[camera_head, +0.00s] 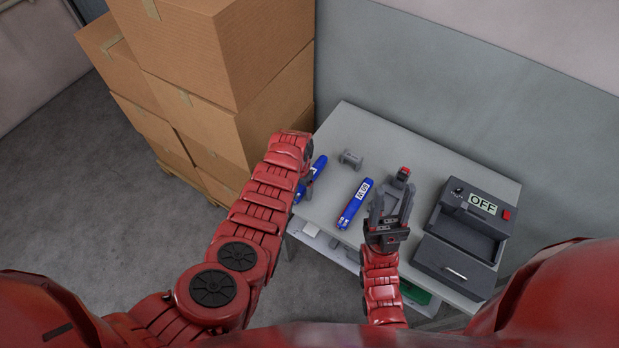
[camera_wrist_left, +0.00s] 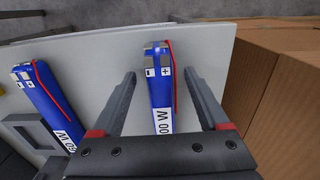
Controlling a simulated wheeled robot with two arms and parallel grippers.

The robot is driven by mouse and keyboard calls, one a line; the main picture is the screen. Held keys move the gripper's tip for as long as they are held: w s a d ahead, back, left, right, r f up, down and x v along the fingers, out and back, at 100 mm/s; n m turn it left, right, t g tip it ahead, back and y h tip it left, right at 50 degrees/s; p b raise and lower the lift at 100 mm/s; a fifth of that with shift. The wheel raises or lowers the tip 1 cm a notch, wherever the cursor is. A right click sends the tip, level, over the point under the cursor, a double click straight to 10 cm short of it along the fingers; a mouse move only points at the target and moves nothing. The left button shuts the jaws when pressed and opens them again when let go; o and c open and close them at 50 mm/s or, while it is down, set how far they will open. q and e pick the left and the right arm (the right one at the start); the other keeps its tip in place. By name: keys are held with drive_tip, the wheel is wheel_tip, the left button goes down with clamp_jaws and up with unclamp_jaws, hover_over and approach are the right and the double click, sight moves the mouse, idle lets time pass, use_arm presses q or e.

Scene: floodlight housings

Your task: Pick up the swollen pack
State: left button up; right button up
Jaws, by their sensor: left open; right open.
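Two blue battery packs with white labels lie on the grey table. One pack (camera_head: 352,208) lies near the middle of the table, and it also shows at the left of the left wrist view (camera_wrist_left: 44,92). The other pack (camera_head: 319,164) is partly hidden by my left arm. In the left wrist view this pack (camera_wrist_left: 159,92) lies between the spread fingers of my left gripper (camera_wrist_left: 160,76), with a gap on each side. My left gripper (camera_head: 308,178) is open. My right gripper (camera_head: 391,203) is open and empty, right of the middle pack. I cannot tell which pack is swollen.
A dark box (camera_head: 455,237) with an OFF sign (camera_head: 482,204), a red button and a drawer stands at the table's right. A small grey spool-like piece (camera_head: 350,160) stands behind the packs. Stacked cardboard boxes (camera_head: 205,55) rise close beside the table's left edge.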

use_arm(q)
drive_tip(key=shift+f, duration=0.15)
clamp_jaws()
idle(0.4)
